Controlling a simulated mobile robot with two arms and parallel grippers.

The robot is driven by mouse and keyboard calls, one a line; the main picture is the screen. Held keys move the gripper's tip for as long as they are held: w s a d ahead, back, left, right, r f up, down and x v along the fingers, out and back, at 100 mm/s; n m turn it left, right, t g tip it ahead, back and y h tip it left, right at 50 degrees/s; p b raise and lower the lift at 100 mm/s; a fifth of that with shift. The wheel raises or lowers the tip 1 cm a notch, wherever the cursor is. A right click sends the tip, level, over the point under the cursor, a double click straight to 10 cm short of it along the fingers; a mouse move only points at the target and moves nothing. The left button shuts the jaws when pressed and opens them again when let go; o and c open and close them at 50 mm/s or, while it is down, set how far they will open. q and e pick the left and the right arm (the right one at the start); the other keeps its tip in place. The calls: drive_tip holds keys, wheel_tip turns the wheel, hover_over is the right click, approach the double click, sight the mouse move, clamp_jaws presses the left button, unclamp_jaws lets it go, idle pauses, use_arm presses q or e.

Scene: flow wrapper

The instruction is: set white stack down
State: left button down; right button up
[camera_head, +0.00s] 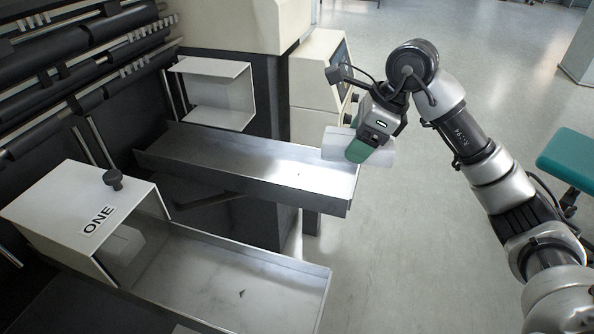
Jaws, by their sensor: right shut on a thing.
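My right gripper (362,147) comes in from the right and is shut on a white stack (336,143). One green finger lies across the near face of the stack, and the stack sticks out on both sides of it. The stack is at the right end of the far metal tray (270,165), partly beyond its edge in the picture. I cannot tell whether it touches the tray or hangs above it. My left gripper is not in view.
A near metal tray (230,280) runs out from a white housing marked ONE (85,210), with a pale block (122,246) inside. Another white housing (215,92) stands over the far tray. A teal seat (570,160) is at the right. Open floor lies beyond the trays.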

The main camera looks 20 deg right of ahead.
drive_tip(key=shift+w+f+m, duration=0.2)
drive_tip(key=shift+w+m, duration=0.3)
drive_tip(key=shift+w, duration=0.5)
hover_over(295, 174)
drive_tip(key=d, duration=0.1)
drive_tip(key=f, duration=0.6)
drive_tip(key=shift+s+d+f, duration=0.1)
drive_tip(key=shift+s+f, duration=0.15)
drive_tip(key=shift+s, duration=0.1)
wheel_tip(295, 174, down, 3)
drive_tip(key=shift+f, duration=0.45)
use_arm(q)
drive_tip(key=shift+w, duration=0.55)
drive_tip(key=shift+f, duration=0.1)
use_arm(e)
drive_tip(key=shift+f, duration=0.1)
drive_tip(key=o, duration=0.9)
